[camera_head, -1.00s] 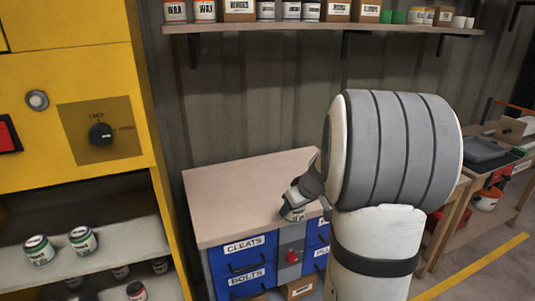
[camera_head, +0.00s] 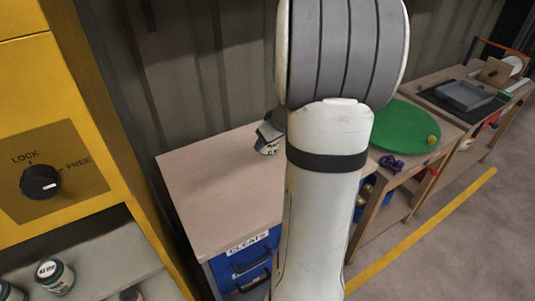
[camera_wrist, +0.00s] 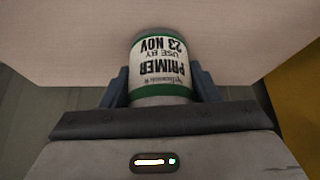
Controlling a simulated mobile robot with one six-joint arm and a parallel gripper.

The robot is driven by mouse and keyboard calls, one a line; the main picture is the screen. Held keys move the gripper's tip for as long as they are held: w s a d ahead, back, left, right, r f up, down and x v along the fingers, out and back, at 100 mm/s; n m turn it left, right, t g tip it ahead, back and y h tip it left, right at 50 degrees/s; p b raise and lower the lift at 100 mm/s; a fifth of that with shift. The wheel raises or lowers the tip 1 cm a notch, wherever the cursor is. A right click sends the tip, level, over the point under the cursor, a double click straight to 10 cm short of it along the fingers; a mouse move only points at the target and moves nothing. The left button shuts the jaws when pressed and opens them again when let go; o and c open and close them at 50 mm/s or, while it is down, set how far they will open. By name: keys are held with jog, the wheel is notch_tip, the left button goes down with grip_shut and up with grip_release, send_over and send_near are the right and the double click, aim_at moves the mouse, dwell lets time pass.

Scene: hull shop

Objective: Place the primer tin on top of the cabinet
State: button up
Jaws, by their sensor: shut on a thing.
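The primer tin (camera_wrist: 160,62) is white with green bands. Its label reads PRIMER, USE BY 23 NOV, upside down in the wrist view. My gripper (camera_wrist: 162,84) is shut on it, with a dark finger on each side. In the head view the tin (camera_head: 266,147) shows just left of my arm, over the back right of the cabinet's pale wooden top (camera_head: 210,185). My arm hides part of the gripper and the top's right side. I cannot tell whether the tin touches the top. The cabinet has blue drawers; one is labelled CLEATS.
A yellow locker (camera_head: 90,110) with a LOCK/FREE knob (camera_head: 41,182) stands at left. Its open shelf holds tins (camera_head: 55,275). The visible cabinet top is bare. At right a bench holds a green disc (camera_head: 405,125) and a purple item (camera_head: 391,163). A corrugated wall stands behind.

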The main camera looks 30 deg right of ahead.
jog(key=shift+f+b, duration=0.55)
jog(key=shift+f, duration=2.45)
jog(key=shift+f+b, duration=0.2)
jog(key=shift+b, duration=0.15)
jog(key=o, duration=1.2)
jog(key=shift+s, duration=0.1)
jog(key=shift+r, duration=0.15)
